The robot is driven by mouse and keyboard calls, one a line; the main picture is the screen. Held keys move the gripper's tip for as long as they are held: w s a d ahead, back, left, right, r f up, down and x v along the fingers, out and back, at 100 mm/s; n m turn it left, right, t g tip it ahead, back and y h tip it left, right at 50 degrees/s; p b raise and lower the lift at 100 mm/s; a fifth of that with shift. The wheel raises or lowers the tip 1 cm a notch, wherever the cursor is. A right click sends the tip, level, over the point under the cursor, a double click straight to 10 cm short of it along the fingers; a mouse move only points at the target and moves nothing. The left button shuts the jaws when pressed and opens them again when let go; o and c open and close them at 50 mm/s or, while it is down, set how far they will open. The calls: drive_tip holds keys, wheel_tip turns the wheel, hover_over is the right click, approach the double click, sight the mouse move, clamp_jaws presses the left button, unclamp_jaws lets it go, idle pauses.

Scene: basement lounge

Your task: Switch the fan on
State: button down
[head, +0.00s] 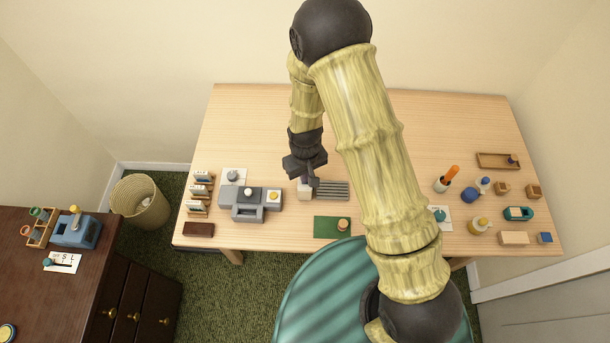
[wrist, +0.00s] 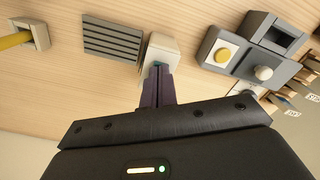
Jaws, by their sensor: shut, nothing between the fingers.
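No thing in view is plainly a fan. A grey slatted panel (head: 333,190) lies on the light wooden table, with a small whitish block (head: 304,191) at its left end. My gripper (head: 312,183) points down at this block, its fingers shut and empty. In the wrist view the dark fingers (wrist: 158,72) end at the front of the whitish block (wrist: 163,48), partly covering it; whether they touch it I cannot tell. The slatted panel (wrist: 112,38) shows to the left of the fingers there.
A grey unit (head: 250,211) with a white knob and yellow button stands left of the block. A green mat (head: 326,227) lies at the front edge. Several small items, including a teal holder (head: 518,213), stand at right. A dark desk (head: 50,290) and wastebasket (head: 139,201) are at left.

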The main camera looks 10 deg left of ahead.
drive_tip(key=shift+f, duration=0.15)
drive_tip(key=shift+r+p, duration=2.65)
drive_tip(key=shift+r, duration=0.9)
drive_tip(key=s+d+r+m+t, duration=0.1)
drive_tip(key=s+d+r+m, duration=0.2)
drive_tip(key=d+r, duration=0.7)
drive_tip(key=s+d+r+m+t, duration=0.1)
drive_tip(key=s+d+r+m, duration=0.2)
drive_tip(key=d+r, duration=0.7)
drive_tip(key=shift+s+r+m+t, duration=0.3)
drive_tip(key=shift+s+r, duration=0.05)
drive_tip(key=shift+r, duration=0.45)
